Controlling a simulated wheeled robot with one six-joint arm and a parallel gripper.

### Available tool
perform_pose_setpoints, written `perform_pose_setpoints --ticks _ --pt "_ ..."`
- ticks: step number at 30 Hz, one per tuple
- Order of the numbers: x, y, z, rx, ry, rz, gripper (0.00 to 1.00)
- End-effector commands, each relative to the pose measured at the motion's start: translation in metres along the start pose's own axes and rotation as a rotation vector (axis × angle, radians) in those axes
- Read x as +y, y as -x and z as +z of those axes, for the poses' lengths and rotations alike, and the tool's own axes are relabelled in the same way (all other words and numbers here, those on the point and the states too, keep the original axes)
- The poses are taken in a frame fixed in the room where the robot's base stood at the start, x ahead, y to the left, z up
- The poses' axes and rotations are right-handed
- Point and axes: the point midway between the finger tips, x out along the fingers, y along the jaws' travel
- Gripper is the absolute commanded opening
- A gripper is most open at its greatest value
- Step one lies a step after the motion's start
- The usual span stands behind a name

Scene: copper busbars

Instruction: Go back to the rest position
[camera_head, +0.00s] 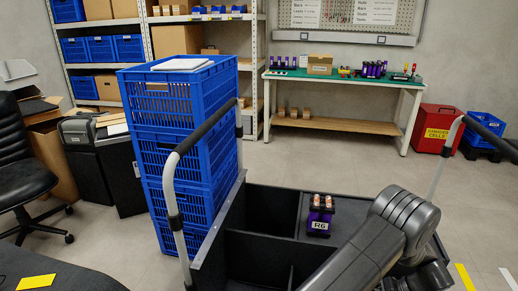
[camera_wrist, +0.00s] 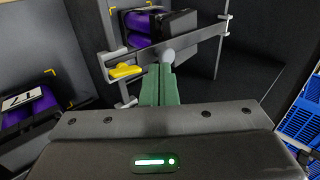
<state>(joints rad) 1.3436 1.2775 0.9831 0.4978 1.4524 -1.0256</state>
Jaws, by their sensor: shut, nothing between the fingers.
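My gripper (camera_wrist: 158,86) shows in the wrist view as two green fingers pressed together, with nothing between them. In the head view my arm reaches in at the lower right, and the gripper itself cannot be made out. In the wrist view a flat metal bar (camera_wrist: 190,38) and a yellow lever (camera_wrist: 125,71) lie just beyond the fingertips. Behind the bar is a purple and black module (camera_wrist: 160,22). Another purple module (camera_wrist: 28,103) with a white label is at the left.
A dark compartmented cart (camera_head: 268,264) holds a purple module (camera_head: 320,214) labelled R6, close to my arm. A stack of blue crates (camera_head: 185,148) stands behind it. A green-topped workbench (camera_head: 340,76) and a red bin (camera_head: 436,129) are at the back. Open floor lies between.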

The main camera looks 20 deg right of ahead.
Motion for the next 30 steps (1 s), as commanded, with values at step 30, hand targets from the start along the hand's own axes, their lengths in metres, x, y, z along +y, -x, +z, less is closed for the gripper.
perform_pose_setpoints --ticks 30 --pt "-0.001 0.010 -0.001 0.003 0.001 0.002 0.00"
